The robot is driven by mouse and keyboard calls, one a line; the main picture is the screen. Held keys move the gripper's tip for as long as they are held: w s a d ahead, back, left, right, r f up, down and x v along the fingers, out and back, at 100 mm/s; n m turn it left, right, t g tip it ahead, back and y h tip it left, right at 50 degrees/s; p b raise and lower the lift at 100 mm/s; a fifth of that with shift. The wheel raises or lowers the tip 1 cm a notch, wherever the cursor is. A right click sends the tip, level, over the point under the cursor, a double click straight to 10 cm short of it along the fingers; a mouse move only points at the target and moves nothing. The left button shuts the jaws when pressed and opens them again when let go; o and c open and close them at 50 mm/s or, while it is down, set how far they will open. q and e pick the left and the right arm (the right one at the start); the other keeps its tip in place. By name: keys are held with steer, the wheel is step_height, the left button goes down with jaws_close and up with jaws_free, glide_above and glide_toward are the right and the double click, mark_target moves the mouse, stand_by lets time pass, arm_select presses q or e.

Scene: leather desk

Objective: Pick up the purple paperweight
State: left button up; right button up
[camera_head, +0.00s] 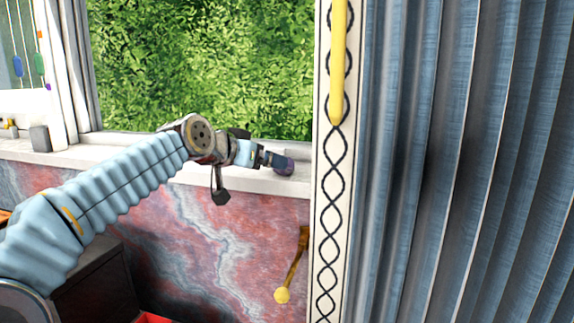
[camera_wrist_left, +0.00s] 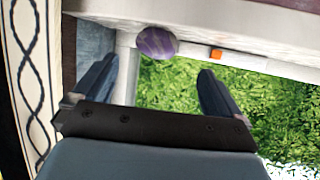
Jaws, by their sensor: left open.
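The purple paperweight (camera_wrist_left: 157,43) is a rounded, streaked purple lump in the left wrist view. It rests on the pale windowsill and also shows in the head view (camera_head: 284,166), partly covered by my gripper. My left gripper (camera_wrist_left: 157,68) is open and empty. Its two dark fingers point toward the paperweight, which lies just past the fingertips, between their lines. In the head view my left gripper (camera_head: 268,157) reaches along the sill from the left. My right gripper is in neither view.
The windowsill (camera_head: 100,158) runs below a window onto green foliage. A patterned white post (camera_head: 335,215) and blue corrugated curtain (camera_head: 450,160) stand right of the paperweight. A small orange item (camera_wrist_left: 216,53) is near the window frame. A grey block (camera_head: 40,138) sits at far left.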

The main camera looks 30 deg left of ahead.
mark_target(280, 174)
arm_select(q)
steer(key=x, duration=0.8)
steer(key=shift+w+d+f+p, duration=0.15)
steer(key=shift+d+f+p, duration=0.05)
steer(key=shift+d+p, duration=0.1)
steer(key=c, duration=1.2)
